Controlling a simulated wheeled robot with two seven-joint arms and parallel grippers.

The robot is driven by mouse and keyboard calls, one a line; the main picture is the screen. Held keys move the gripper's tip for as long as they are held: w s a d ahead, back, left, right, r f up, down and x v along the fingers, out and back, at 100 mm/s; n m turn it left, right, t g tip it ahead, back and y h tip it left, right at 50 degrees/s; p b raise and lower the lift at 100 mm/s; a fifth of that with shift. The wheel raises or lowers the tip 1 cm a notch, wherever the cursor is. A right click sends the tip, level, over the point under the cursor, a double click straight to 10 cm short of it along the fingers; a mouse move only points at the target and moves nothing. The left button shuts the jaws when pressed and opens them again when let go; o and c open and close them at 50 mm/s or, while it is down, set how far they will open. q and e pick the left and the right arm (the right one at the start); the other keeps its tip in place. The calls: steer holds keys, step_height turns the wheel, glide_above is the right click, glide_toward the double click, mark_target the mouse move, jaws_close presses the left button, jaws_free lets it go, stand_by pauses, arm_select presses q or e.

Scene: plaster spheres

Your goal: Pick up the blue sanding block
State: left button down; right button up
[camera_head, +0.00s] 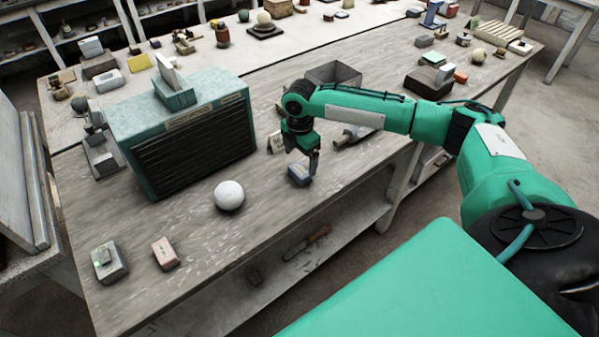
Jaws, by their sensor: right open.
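The blue sanding block (299,175) lies on the wooden workbench (215,240), near its front edge and right of the plaster sphere. My right gripper (313,164) points down just above and at the block, with its fingers at the block's upper right side. The gripper is open. I cannot tell whether a finger touches the block. My left gripper does not show.
A white plaster sphere (229,195) is left of the block. A teal cabinet (185,135) stands behind it. A small card (275,142) and a grey metal tool (354,134) are close to my gripper. A pink block (165,253) lies at the front left.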

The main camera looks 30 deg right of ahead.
mark_target(300, 170)
steer(key=shift+f, duration=0.45)
step_height(300, 170, down, 4)
steer(key=shift+w+f+p, duration=0.1)
steer(key=shift+p, duration=0.55)
steer(key=c, duration=1.1)
step_height(300, 170, up, 20)
steer(key=b, duration=0.2)
steer(key=shift+b, duration=0.3)
